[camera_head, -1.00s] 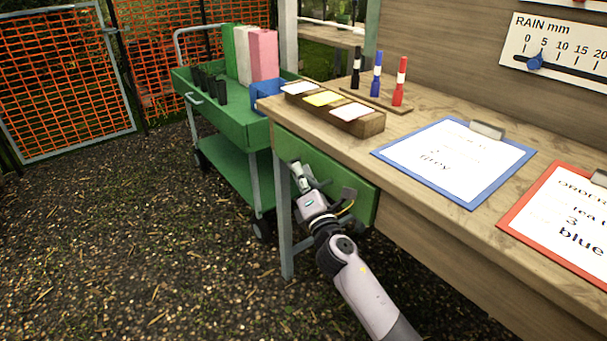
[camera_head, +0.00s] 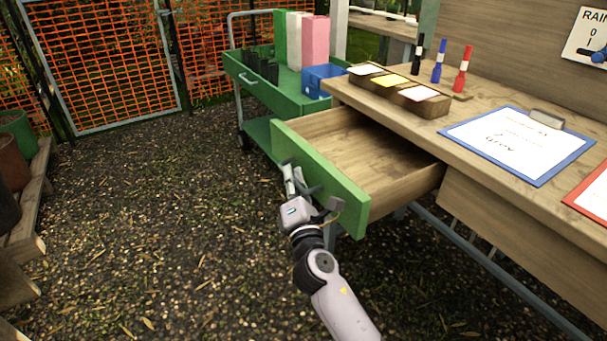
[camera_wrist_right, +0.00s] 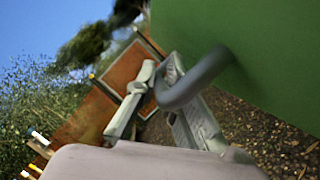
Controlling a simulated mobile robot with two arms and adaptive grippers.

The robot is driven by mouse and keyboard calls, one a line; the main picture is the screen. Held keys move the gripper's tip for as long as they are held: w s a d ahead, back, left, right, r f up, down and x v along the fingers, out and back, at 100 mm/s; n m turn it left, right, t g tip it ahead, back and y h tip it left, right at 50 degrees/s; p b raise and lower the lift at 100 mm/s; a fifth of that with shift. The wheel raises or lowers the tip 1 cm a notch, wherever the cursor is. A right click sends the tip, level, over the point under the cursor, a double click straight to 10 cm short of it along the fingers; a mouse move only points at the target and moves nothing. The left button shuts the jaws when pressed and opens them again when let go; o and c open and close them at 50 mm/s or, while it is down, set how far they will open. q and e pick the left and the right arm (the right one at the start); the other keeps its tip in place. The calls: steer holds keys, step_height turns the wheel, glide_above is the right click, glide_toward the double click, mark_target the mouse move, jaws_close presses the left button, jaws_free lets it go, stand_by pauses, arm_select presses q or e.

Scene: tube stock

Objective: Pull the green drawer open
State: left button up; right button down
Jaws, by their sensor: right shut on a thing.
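The green drawer (camera_head: 318,172) stands well out from the wooden bench in the head view, and its bare wooden inside shows empty. My right gripper (camera_head: 296,180) is at the front of the drawer, shut on its handle. In the right wrist view, the grey curved handle (camera_wrist_right: 196,78) runs between the fingers of my right gripper (camera_wrist_right: 158,85), next to the green drawer front (camera_wrist_right: 270,50). My left gripper is not in view.
The bench top (camera_head: 480,98) holds a box of cards (camera_head: 398,92), upright markers (camera_head: 438,62) and a blue clipboard (camera_head: 518,145). A green cart (camera_head: 262,90) stands behind the drawer. Planters on a wooden stand (camera_head: 28,205) are at the far left. The gravel between is clear.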

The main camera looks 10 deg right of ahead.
steer(key=shift+a+f, duration=0.1)
steer(key=c, duration=2)
jaws_free()
steer(key=shift+o, duration=0.2)
steer(key=shift+s, duration=0.1)
steer(key=v, duration=1.2)
steer(key=shift+a, duration=0.1)
